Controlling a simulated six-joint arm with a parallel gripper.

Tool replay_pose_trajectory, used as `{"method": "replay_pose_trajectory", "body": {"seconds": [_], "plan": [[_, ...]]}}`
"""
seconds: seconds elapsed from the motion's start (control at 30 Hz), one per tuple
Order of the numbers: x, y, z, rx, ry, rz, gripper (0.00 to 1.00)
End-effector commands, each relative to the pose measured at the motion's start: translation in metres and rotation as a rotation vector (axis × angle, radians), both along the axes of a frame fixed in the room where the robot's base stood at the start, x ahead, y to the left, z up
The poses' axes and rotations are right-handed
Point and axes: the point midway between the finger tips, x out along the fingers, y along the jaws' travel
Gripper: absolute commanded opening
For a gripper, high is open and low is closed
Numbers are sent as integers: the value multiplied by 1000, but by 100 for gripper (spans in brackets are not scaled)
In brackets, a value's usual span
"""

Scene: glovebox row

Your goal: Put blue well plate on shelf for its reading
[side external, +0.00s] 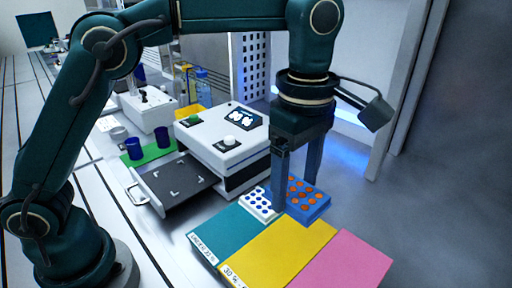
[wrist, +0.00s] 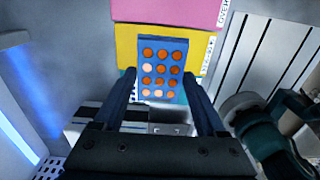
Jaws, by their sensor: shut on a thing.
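The blue well plate (side external: 308,200) has orange and a few pale wells. My gripper (side external: 296,205) points down and is shut on it, one finger on each side. In the wrist view the plate (wrist: 161,70) lies between the fingertips of my gripper (wrist: 163,75), over the yellow and teal areas. I cannot tell whether it touches the surface below. The shelf has a teal section (side external: 235,235), a yellow section (side external: 280,250) and a pink section (side external: 345,262). The teal label seems to read "UNDER", the yellow "30 %", and the pink "OVER"; the rest is unclear.
A white plate with blue wells (side external: 259,203) sits close left of the blue plate. A white instrument (side external: 225,150) with a small lit display (side external: 240,118) has its dark tray (side external: 177,182) out and empty. Blue cups (side external: 134,148) stand on a green mat behind. The pink section is clear.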

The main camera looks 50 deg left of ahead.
Motion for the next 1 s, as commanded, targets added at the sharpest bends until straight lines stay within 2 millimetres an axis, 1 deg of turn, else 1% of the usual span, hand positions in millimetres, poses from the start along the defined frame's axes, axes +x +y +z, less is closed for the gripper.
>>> {"method": "replay_pose_trajectory", "body": {"seconds": [0.03, 0.2, 0.3, 0.43, 0.5, 0.63, 0.9, 1.0], "plan": [[-4, -11, -7, 2, 4, -7, 11], [-15, -47, -30, 2, 3, -7, 11], [-20, -67, -43, 2, 3, -6, 11], [-25, -86, -54, 1, 1, -2, 11], [-27, -92, -58, 0, 1, -1, 11], [-28, -96, -63, 1, 1, 2, 11], [-28, -95, -97, 1, 2, 2, 11], [-28, -95, -100, -1, 0, 2, 11]]}}
